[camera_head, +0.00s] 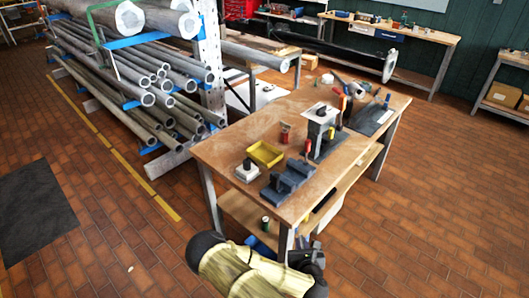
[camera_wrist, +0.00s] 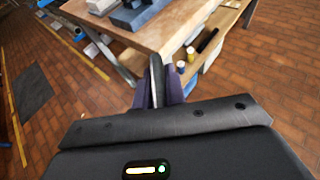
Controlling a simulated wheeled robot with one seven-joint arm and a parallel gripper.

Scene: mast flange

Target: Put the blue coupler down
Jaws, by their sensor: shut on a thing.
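My gripper (camera_wrist: 158,92) is in the wrist view, its two dark fingers shut on a thin, upright thing. I take this for the blue coupler (camera_wrist: 157,72); it shows edge-on, dark with a paler edge, and its blue colour is not clear. It is held in the air in front of the wooden workbench (camera_wrist: 175,22), apart from the bench top as far as I can tell. In the head view my arm reaches in at the bottom, in front of the workbench (camera_head: 225,153); the fingertips and coupler cannot be made out there.
On the bench stand a blue-grey block fixture (camera_head: 287,179), a white-topped block (camera_head: 247,171), a yellow bin (camera_head: 265,153), a red can (camera_head: 285,133) and a clamp stand (camera_head: 321,130). Bare wood shows near the left corner. A pipe rack (camera_head: 150,85) stands left.

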